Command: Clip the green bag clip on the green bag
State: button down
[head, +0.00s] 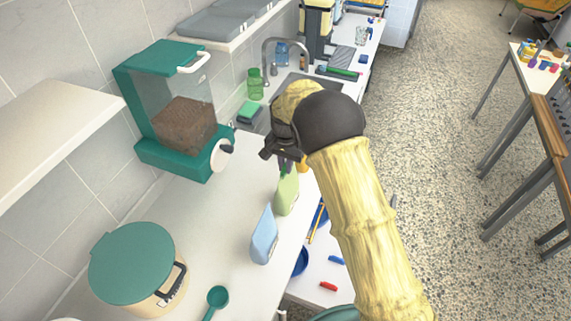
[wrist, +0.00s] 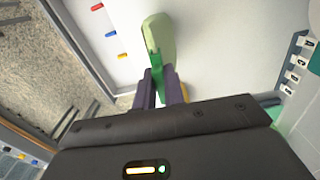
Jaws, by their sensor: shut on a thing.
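The pale green bag (head: 287,195) stands upright on the white counter near its front edge. In the wrist view the bag (wrist: 160,34) lies straight ahead of the fingers. My gripper (head: 285,163) is just above the bag's top in the head view. In the wrist view my gripper (wrist: 159,76) is shut on the darker green bag clip (wrist: 155,58). The clip's far end overlaps the near edge of the bag. I cannot tell whether its jaws grip the bag. In the head view the clip is mostly hidden by my gripper.
A blue bag (head: 264,236) stands close in front of the green bag. A teal dispenser (head: 180,110), a lidded pot (head: 150,292) and a teal scoop (head: 217,297) are on the counter. Red (head: 328,286) and blue (head: 336,260) pieces lie on a lower white surface.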

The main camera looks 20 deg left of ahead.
jog(key=shift+f, duration=0.45)
dwell(1.1)
jog(key=c, duration=0.9)
grip_release()
jog(key=shift+r+p, duration=1.65)
jog(key=shift+r, duration=0.9)
